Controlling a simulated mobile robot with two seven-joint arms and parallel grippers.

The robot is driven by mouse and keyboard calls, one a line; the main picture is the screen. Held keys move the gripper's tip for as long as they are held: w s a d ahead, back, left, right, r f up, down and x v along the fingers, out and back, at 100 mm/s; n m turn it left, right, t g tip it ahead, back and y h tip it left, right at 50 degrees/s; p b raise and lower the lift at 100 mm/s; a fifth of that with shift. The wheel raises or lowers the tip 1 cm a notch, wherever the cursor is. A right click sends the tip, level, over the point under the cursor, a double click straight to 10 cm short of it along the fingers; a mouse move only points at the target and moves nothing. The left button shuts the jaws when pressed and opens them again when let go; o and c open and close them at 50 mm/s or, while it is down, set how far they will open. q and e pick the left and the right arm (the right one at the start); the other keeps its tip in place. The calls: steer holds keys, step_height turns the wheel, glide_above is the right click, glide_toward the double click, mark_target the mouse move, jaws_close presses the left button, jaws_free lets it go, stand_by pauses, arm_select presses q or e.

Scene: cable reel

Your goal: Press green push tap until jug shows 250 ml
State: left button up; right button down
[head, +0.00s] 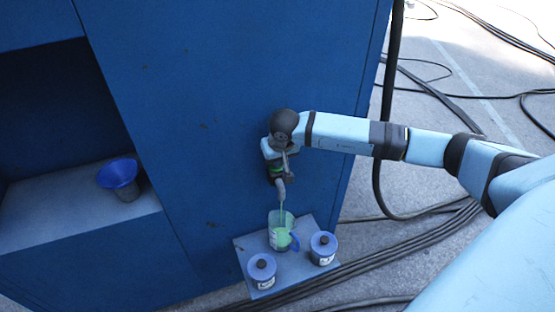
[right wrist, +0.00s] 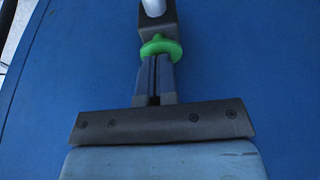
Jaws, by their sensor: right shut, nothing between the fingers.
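The green push tap (head: 276,171) sits on the blue cabinet wall, partly hidden by my right gripper in the head view. Its green collar (right wrist: 160,48) shows in the right wrist view, with the grey tap body beyond it. My right gripper (right wrist: 158,62) is shut and empty, its fingertips at the green collar and seemingly touching it. A green stream runs from the grey spout (head: 281,190) into the jug (head: 275,238). The clear jug has a white label, a blue handle and green liquid in its lower part. Its scale is too small to read. My left gripper is not in view.
A blue funnel (head: 119,174) stands in the cabinet recess at left. Black cables (head: 420,240) lie on the ground at right.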

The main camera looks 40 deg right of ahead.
steer(key=shift+s+f, duration=0.1)
steer(key=shift+f, duration=0.1)
stand_by(0.3)
steer(key=shift+r, duration=0.25)
step_height(320, 180, up, 3)
steer(key=shift+d+r+p, duration=0.1)
steer(key=shift+p, duration=0.75)
arm_select(q)
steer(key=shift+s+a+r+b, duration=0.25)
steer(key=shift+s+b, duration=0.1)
steer(key=shift+b, duration=0.2)
arm_select(e)
steer(key=v, duration=1)
steer(key=shift+r, duration=0.35)
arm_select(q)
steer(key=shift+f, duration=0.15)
